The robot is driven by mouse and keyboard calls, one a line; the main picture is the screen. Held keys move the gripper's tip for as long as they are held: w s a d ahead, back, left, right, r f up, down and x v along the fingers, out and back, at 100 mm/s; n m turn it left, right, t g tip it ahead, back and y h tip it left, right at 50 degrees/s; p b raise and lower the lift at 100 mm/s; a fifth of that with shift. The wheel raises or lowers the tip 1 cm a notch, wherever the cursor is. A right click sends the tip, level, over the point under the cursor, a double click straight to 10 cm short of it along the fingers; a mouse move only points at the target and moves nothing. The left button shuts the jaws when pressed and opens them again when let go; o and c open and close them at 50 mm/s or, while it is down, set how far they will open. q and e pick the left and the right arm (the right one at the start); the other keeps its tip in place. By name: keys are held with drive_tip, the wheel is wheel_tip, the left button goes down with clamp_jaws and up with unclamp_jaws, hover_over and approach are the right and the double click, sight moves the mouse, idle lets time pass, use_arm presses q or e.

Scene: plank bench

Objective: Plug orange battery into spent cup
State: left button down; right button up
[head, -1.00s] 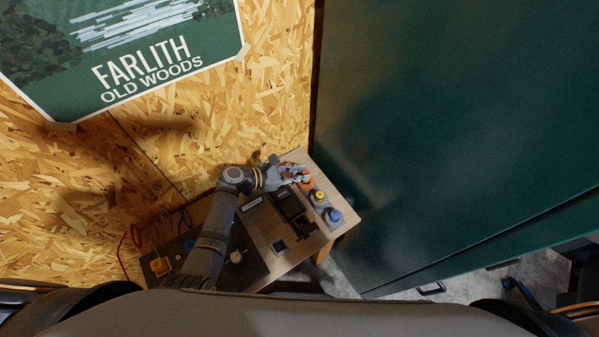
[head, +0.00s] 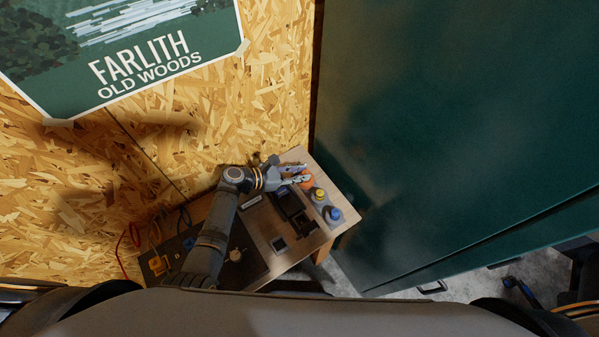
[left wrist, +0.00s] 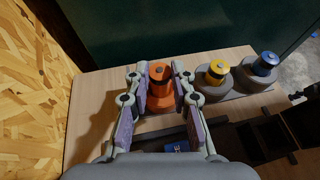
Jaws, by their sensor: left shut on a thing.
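The orange battery (left wrist: 160,88) stands between the two fingers of my left gripper (left wrist: 157,82), which is shut on it. In the head view the orange battery (head: 308,181) shows partly behind the fingers of my left gripper (head: 297,176), at the bench's far end. Its lower end is partly hidden, so I cannot tell whether it is clear of its grey base. I cannot tell which holder is the spent cup. A black holder (head: 291,208) with open compartments lies beside the row of batteries. My right gripper is not in view.
A yellow battery (left wrist: 216,70) and a blue battery (left wrist: 264,63) stand in grey holders to the right of the orange one. The plank bench (head: 262,225) meets the chipboard wall (head: 270,100). A green panel (head: 450,130) rises beyond its right edge.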

use_arm(q)
drive_tip(key=shift+f+b, duration=0.45)
drive_tip(key=shift+f, duration=0.1)
drive_tip(key=c, duration=1.1)
unclamp_jaws()
drive_tip(key=shift+o, duration=0.2)
drive_tip(key=shift+s, duration=0.1)
